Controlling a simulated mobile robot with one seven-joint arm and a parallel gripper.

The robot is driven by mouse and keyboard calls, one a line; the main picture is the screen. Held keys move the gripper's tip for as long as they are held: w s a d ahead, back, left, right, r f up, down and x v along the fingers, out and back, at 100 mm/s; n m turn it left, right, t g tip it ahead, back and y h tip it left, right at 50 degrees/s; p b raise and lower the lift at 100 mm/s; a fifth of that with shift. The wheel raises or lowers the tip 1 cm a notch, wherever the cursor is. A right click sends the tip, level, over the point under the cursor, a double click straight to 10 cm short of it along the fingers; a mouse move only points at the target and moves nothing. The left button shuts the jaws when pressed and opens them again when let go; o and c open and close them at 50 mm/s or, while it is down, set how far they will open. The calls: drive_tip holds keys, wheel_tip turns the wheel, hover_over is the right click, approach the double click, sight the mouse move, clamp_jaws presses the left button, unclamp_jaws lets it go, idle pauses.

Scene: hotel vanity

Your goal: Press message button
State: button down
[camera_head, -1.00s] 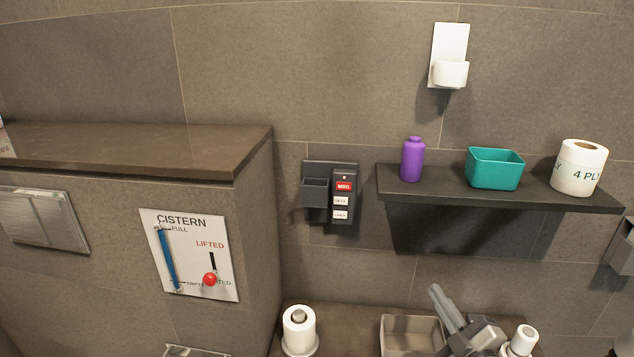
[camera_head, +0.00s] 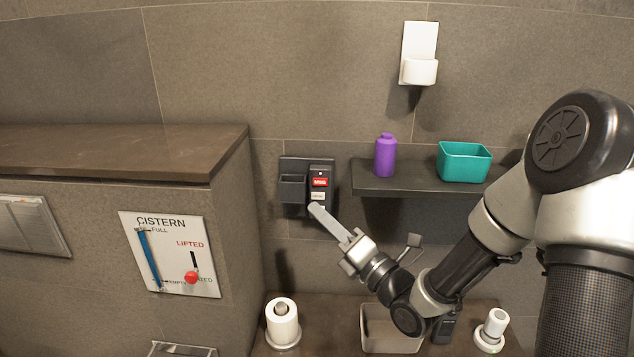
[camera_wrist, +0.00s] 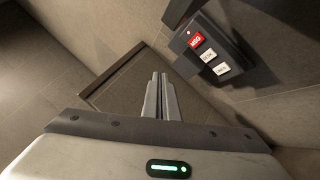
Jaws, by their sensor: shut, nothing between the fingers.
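The dark button panel (camera_head: 322,172) is on the tiled wall with a red button marked MSG (camera_head: 320,183) at its top. The red button also shows in the wrist view (camera_wrist: 196,40), above two white labelled buttons (camera_wrist: 215,62). In the head view my fingers cover the lower white button. My gripper (camera_head: 313,207) is shut and empty, its fingertips below the red button in that view. In the wrist view the fingertips (camera_wrist: 160,76) appear left of and below the buttons, with a gap in the picture. I cannot tell whether they touch the panel.
A dark pocket (camera_head: 293,187) adjoins the panel on the left. The shelf (camera_head: 410,188) at right carries a purple bottle (camera_head: 385,156) and a teal box (camera_head: 464,161). A paper roll (camera_head: 282,322) and an open bin (camera_head: 375,340) stand below. A cistern panel (camera_head: 168,252) is at left.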

approach(313, 179)
drive_tip(key=shift+w+a+r+p, duration=0.1)
drive_tip(key=shift+w+a+r, duration=0.1)
drive_tip(key=shift+w+a, duration=0.3)
drive_tip(key=shift+w+a+r+p, duration=0.1)
drive_tip(key=shift+w+a+r, duration=0.15)
drive_tip(key=shift+a, duration=0.5)
drive_tip(key=shift+w+a+r+p, duration=0.1)
drive_tip(key=shift+w+a+r, duration=0.05)
drive_tip(key=shift+w+a, duration=0.4)
drive_tip(key=shift+s, duration=0.1)
drive_tip(key=shift+w+f+b, duration=0.1)
drive_tip(key=shift+w+b, duration=0.2)
drive_tip(key=shift+b, duration=0.35)
idle(0.4)
drive_tip(key=shift+w+b, duration=0.5)
drive_tip(key=shift+b, duration=0.1)
idle(0.8)
drive_tip(key=shift+s, duration=0.1)
drive_tip(key=shift+s+b, duration=0.65)
drive_tip(key=shift+s, duration=0.05)
